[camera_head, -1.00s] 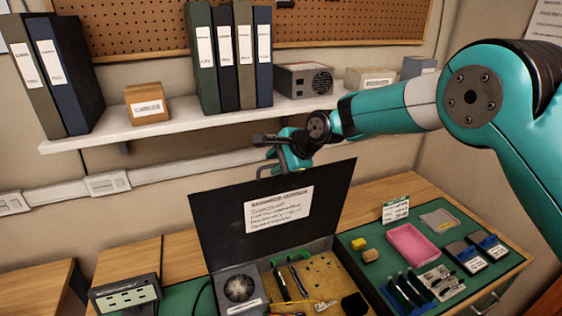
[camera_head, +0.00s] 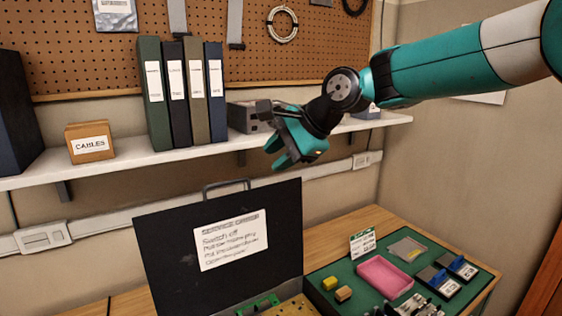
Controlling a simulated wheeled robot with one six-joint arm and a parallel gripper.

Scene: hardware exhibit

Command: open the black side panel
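The black side panel (camera_head: 165,255) stands raised, close to upright, at the back of the case on the table. It has a white printed label (camera_head: 232,240) on its face and a grey handle (camera_head: 226,184) on its top edge. My gripper (camera_head: 276,157) is above and to the right of the handle, apart from the panel and in front of the shelf. Its teal fingers look parted, with nothing between them. Only a strip of the case's inside (camera_head: 285,308) shows at the bottom edge.
A shelf (camera_head: 120,165) behind holds binders (camera_head: 187,105), a cables box (camera_head: 90,143) and a grey metal unit (camera_head: 245,117) close behind my gripper. On the green mat (camera_head: 330,270) at right lie a pink tray (camera_head: 385,277) and small parts.

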